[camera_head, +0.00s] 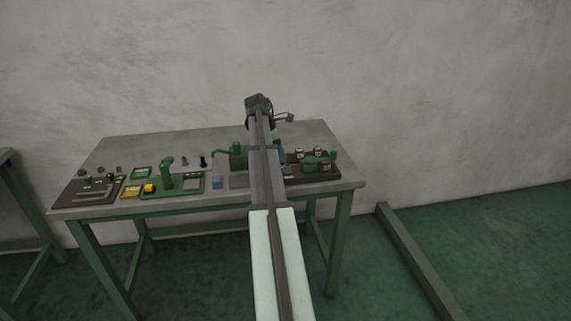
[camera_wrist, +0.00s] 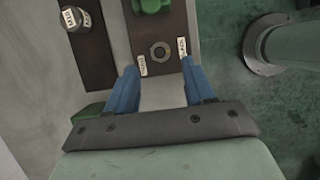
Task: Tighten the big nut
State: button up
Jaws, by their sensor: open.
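In the wrist view a hex-like ring, which looks like the big nut (camera_wrist: 159,51), sits on a dark brown board (camera_wrist: 160,78) between two small white labels. My gripper (camera_wrist: 159,66) is open, with its two blue fingers spread apart. The nut shows between and just beyond the fingertips. Nothing is between the fingers. I cannot tell the height of the fingertips above the board. In the head view the board (camera_head: 325,177) lies at the right end of the bench, and my arm hides part of it and most of my gripper.
A green part (camera_wrist: 151,5) stands on the board beyond the nut. A labelled round knob (camera_wrist: 75,18) is at upper left. The bench (camera_head: 300,130) also holds a green fixture (camera_head: 180,181) and a dark tray (camera_head: 88,190). The bench's back surface is clear.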

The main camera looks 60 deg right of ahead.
aim_at(287, 165)
jog(key=shift+x, duration=2.9)
grip_shut()
